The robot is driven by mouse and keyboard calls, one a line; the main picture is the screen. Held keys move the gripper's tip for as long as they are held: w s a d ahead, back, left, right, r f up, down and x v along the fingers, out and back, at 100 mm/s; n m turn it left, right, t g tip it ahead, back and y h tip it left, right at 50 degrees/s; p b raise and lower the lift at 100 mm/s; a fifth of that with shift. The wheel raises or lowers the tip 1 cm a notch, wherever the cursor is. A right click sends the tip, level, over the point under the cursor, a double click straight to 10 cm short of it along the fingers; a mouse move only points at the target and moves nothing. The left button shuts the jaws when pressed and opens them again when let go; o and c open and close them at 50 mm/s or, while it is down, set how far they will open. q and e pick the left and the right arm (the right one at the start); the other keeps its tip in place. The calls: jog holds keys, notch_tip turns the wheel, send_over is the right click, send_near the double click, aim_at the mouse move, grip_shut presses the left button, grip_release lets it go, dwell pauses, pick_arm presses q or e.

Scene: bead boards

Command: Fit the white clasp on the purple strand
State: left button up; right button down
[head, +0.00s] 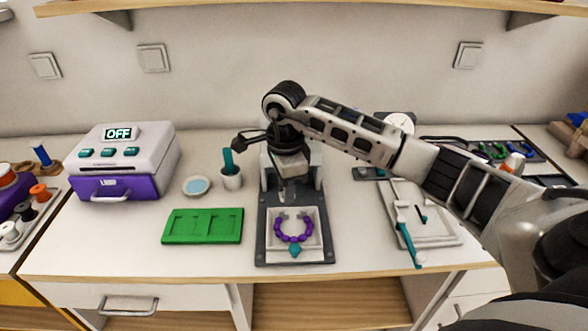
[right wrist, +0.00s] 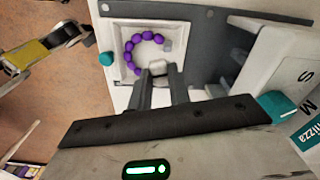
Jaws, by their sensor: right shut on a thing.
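The purple strand (head: 294,238) lies as a U of round beads in a square white tray (head: 325,250), its open end toward the back. It also shows in the right wrist view (right wrist: 132,50). A small grey piece (right wrist: 168,46) sits at one end of the strand. My right gripper (head: 287,197) points down just behind the open end. In the right wrist view its fingers (right wrist: 158,80) are shut on a small whitish piece, the white clasp (right wrist: 157,67), near the strand's other end. I cannot tell whether clasp and strand touch.
The white tray lies on a dark base (head: 262,250) in front of a white machine (head: 316,172). A teal knob (head: 295,251) is at its front edge. A white board with a teal lever (head: 408,243) lies right.

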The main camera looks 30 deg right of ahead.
jog(key=shift+w+d+m, duration=0.1)
jog(key=shift+d+m, duration=0.45)
jog(key=shift+m, duration=0.45)
jog(key=shift+d+f+m, duration=0.2)
jog(key=shift+d+m, duration=0.15)
jog(key=shift+m, duration=0.35)
jog(key=shift+f+b, duration=0.6)
jog(key=shift+f, duration=0.45)
jog(key=shift+f+b, duration=0.6)
jog(key=shift+f, duration=0.3)
jog(key=shift+w+f+b, duration=0.1)
jog(key=shift+f+b, duration=0.75)
jog(key=shift+f, duration=0.25)
pick_arm(q)
jog(key=shift+w+d+f, duration=0.2)
jog(key=shift+w+f, duration=0.1)
jog(key=shift+f, duration=0.45)
jog(key=shift+w, duration=0.1)
pick_arm(e)
jog(key=c, duration=0.9)
grip_release()
